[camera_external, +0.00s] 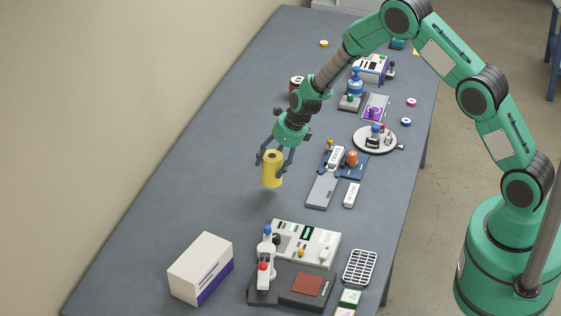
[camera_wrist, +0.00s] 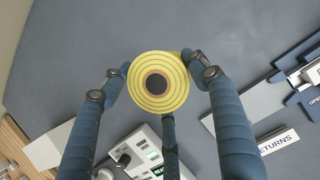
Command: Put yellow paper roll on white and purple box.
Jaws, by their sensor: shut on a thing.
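The yellow paper roll (camera_external: 272,170) is held upright between the fingers of my gripper (camera_external: 273,158), above the grey table. In the wrist view the roll (camera_wrist: 158,82) shows end-on, with a dark core and rings, and the fingers of my gripper (camera_wrist: 158,78) close on it from both sides. A shadow lies on the table below and beside it. The white and purple box (camera_external: 200,268) stands at the near left of the table, apart from the roll and nearer the camera. Its top is bare.
A control panel (camera_external: 305,243) and a dark device with a red-knobbed lever (camera_external: 264,272) stand right of the box. A grey plate (camera_external: 322,191) and a white labelled block (camera_external: 351,195) lie right of the roll. The table's left side is clear.

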